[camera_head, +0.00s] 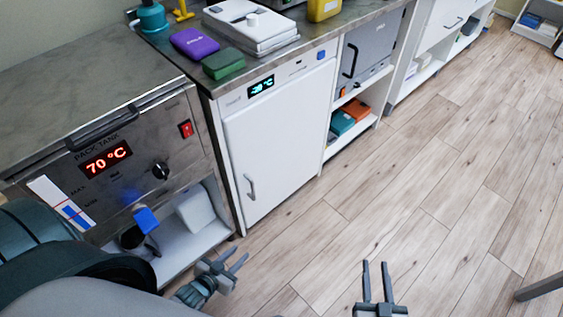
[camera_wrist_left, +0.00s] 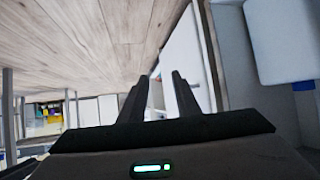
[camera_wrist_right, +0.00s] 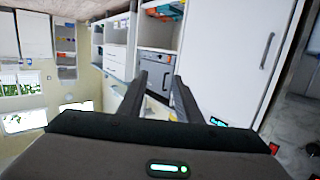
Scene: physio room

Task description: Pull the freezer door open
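The freezer is the white cabinet under the counter, with a blue "-20 °C" display (camera_head: 261,86) above its door. Its white door (camera_head: 285,135) looks shut, with a short grey upright handle (camera_head: 250,187) at its lower left. My left gripper (camera_head: 238,254) is open and empty, low in front of the handle and apart from it. My right gripper (camera_head: 376,264) is open and empty over the floor, to the right of the door and away from it. The right wrist view shows the door (camera_wrist_right: 235,60) and handle (camera_wrist_right: 268,45) beyond the fingers.
A steel pack tank (camera_head: 130,165) showing 70 °C stands left of the freezer, above an open shelf with a white block (camera_head: 196,210). A grey cabinet (camera_head: 370,50) and open shelves are to the right. The wooden floor (camera_head: 400,170) before the freezer is clear.

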